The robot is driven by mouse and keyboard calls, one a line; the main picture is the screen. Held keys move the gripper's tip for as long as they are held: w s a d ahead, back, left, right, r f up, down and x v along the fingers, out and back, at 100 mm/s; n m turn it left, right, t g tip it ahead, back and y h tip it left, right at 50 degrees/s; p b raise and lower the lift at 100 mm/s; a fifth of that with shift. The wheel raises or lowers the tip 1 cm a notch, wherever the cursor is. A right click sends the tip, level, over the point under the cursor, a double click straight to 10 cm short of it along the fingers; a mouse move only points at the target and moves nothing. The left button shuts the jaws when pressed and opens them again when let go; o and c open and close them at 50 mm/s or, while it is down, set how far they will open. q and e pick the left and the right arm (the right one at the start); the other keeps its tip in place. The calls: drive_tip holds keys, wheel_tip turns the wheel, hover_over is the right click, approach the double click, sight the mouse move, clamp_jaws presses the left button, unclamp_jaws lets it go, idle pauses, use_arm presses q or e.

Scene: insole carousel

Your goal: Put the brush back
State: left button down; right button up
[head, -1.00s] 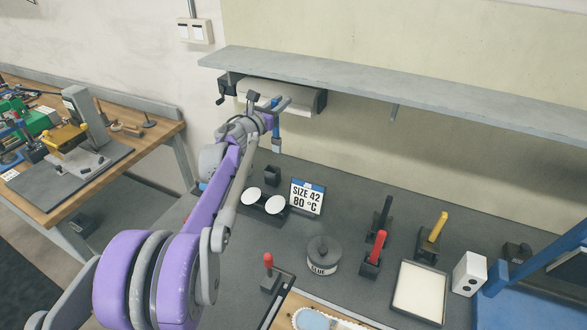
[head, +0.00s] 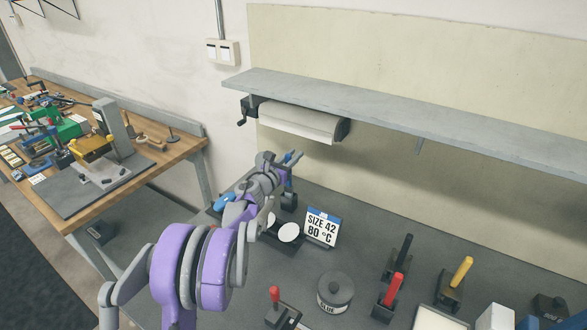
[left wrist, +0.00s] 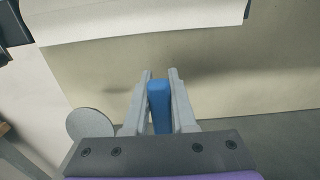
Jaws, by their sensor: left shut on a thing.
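My left gripper (head: 292,158) is above the back of the dark bench and is shut on the brush. The brush's blue handle (left wrist: 159,106) stands between the two fingers in the left wrist view. In the head view a bit of the blue brush (head: 289,183) shows below the fingers. A small dark holder (head: 289,201) stands on the bench right under it. The bristles do not show, and I cannot tell whether they are inside the holder or just above it. The glue pot (head: 334,291) stands lidded further forward on the bench. My right gripper is not in view.
A size and temperature sign (head: 321,227) and white discs on a dark stand (head: 289,233) are close to the holder. A paper roll (head: 300,122) hangs under the shelf (head: 400,115) behind. Red-, black- and yellow-handled tools (head: 396,290) stand at the right.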

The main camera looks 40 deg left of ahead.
use_arm(q)
drive_tip(key=shift+f, duration=2.1)
drive_tip(key=shift+f, duration=0.25)
drive_tip(key=c, duration=0.7)
unclamp_jaws()
drive_tip(key=shift+r, duration=0.1)
drive_tip(key=shift+c, duration=0.2)
